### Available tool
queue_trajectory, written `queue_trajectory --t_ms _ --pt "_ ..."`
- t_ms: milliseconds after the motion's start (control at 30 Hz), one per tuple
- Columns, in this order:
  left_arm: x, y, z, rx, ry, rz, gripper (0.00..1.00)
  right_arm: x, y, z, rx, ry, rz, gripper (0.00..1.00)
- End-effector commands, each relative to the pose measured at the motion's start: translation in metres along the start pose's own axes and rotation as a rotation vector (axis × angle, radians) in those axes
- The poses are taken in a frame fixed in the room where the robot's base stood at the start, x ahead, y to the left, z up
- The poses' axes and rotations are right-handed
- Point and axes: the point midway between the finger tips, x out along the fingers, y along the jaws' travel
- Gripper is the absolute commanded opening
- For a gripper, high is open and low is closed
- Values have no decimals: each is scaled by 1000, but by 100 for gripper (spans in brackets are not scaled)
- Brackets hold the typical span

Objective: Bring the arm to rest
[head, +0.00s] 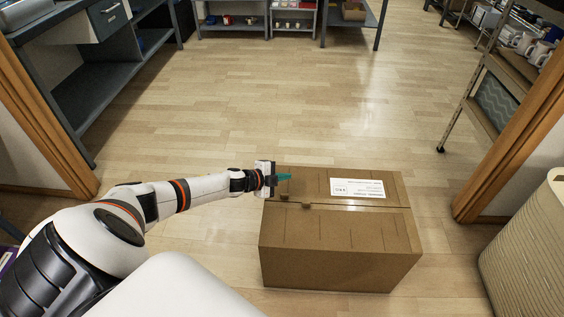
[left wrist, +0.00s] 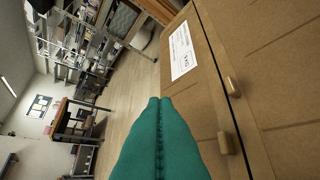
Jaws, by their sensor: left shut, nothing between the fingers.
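My left arm reaches in from the left in the head view. Its gripper (head: 285,177) is over the left end of a brown cardboard box (head: 340,242), with nothing in it. In the left wrist view the two teal fingers (left wrist: 160,105) are pressed together, and the box (left wrist: 265,70) fills the right side. The box stands on the floor with a white label (head: 357,188) on its top. Two small tan knobs show near its seam in the wrist view. Whether the fingers touch the box I cannot tell. My right gripper is in neither view.
A ribbed cream bin (head: 525,250) stands at the right, by a wooden door frame. A wheeled rack with mugs (head: 525,45) is beyond it. A grey workbench (head: 75,50) is at the left. The wooden floor (head: 270,110) beyond the box is clear.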

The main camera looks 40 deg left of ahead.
Motion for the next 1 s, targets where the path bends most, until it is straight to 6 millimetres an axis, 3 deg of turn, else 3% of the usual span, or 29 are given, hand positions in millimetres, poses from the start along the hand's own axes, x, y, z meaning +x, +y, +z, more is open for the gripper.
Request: queue_trajectory --t_ms 300,400,467,567,667,800,1000 --pt "-5 3 0 -2 -1 0 0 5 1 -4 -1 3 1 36" --pt "0 -8 11 -25 2 -1 0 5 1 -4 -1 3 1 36" --pt "5 -22 29 -62 9 1 0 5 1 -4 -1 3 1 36" --pt "10 -56 72 -165 43 0 0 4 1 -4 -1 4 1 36" --pt "4 -91 120 -308 112 -10 0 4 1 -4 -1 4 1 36" --pt "-30 -125 174 -517 243 -48 0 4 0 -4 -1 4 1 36" --pt "-104 -150 216 -775 451 -136 0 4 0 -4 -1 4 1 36"
